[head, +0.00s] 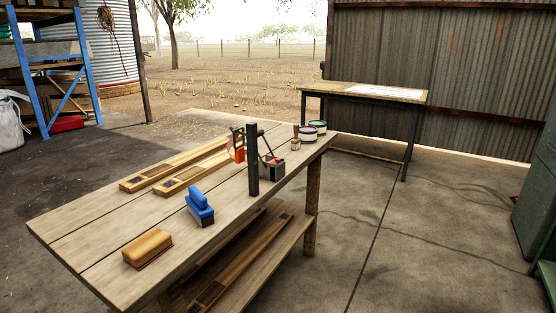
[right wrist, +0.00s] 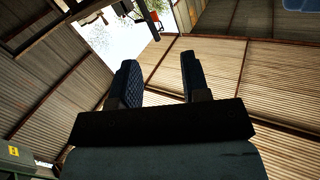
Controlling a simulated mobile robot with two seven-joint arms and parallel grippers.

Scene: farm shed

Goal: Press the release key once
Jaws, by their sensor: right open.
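I cannot make out a release key for certain in either view. On the wooden workbench (head: 105,215) in the head view stands a dark upright post (head: 253,160). An orange-red item (head: 238,148) is beside its left side, and a small dark box with a reddish top (head: 273,166) is at its right; any key on them is too small to tell. My right gripper (right wrist: 158,70) shows in the right wrist view with its two dark pads apart and nothing between them. It is not in the head view. My left gripper is not in view.
The bench also holds a blue block (head: 200,206), a tan brush-like block (head: 148,248), wooden strips (head: 165,168) and small cans (head: 308,133). A second table (head: 415,96) stands behind, by the corrugated wall. The concrete floor right of the bench is clear.

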